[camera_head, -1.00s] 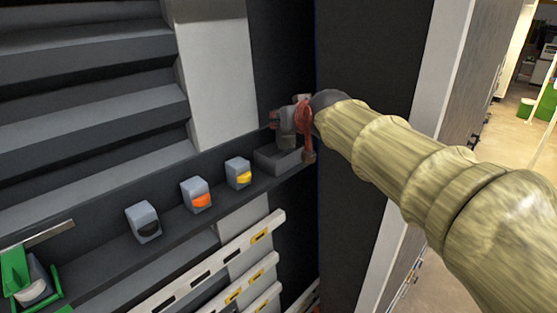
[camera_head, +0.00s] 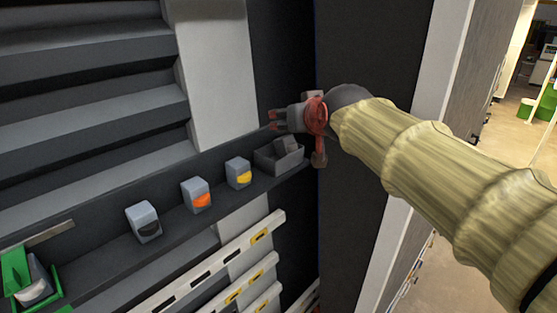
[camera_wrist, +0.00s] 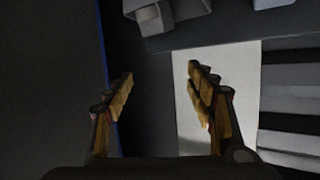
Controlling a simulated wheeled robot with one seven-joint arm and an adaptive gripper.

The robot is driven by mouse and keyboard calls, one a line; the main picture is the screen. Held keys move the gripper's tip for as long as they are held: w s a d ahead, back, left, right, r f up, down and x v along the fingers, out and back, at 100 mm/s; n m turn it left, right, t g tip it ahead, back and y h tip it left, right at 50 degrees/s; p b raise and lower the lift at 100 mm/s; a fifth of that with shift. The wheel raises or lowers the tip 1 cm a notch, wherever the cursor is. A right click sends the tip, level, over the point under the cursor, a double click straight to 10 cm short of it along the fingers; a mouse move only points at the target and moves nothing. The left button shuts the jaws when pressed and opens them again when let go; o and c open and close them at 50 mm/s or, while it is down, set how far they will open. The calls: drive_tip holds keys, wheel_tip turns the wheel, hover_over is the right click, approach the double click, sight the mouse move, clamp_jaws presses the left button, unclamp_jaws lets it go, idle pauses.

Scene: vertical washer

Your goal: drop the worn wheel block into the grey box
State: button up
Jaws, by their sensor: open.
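The small grey box (camera_head: 264,166) stands at the right end of the dark shelf. A grey block (camera_head: 287,145) sits tilted inside it, partly above the rim; its wheel face is hidden, so I cannot see whether it is the worn one. In the wrist view the box (camera_wrist: 186,9) and the block in it (camera_wrist: 151,18) show at the top edge. My gripper (camera_head: 275,120) is open and empty, above the box and apart from the block. In the wrist view its fingers (camera_wrist: 160,86) are spread with nothing between them.
Wheel blocks with yellow (camera_head: 239,174), orange (camera_head: 197,195) and dark (camera_head: 144,221) wheels stand along the shelf to the left. A green holder (camera_head: 17,270) with a pale-wheeled block (camera_head: 36,288) is at far left. A dark wall (camera_head: 360,150) rises right of the box.

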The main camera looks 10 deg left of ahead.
drive_tip(key=v, duration=0.6)
drive_tip(key=s+d+f+m+g+h+b, duration=0.1)
drive_tip(key=s+d+f+b, duration=0.8)
drive_tip(key=f, duration=1.2)
drive_tip(key=s+d+f+m+g+h+b, duration=0.2)
drive_tip(key=s+d+f+b, duration=0.7)
drive_tip(key=f, duration=1.2)
drive_tip(key=s+d+f+m+g+h+b, duration=0.2)
drive_tip(key=s+d+f+b, duration=0.8)
drive_tip(key=f+b, duration=0.6)
wheel_tip(320, 180, down, 5)
drive_tip(key=shift+s+r+g+h, duration=0.1)
drive_tip(key=shift+s+g+h, duration=0.45)
drive_tip(key=shift+g, duration=0.25)
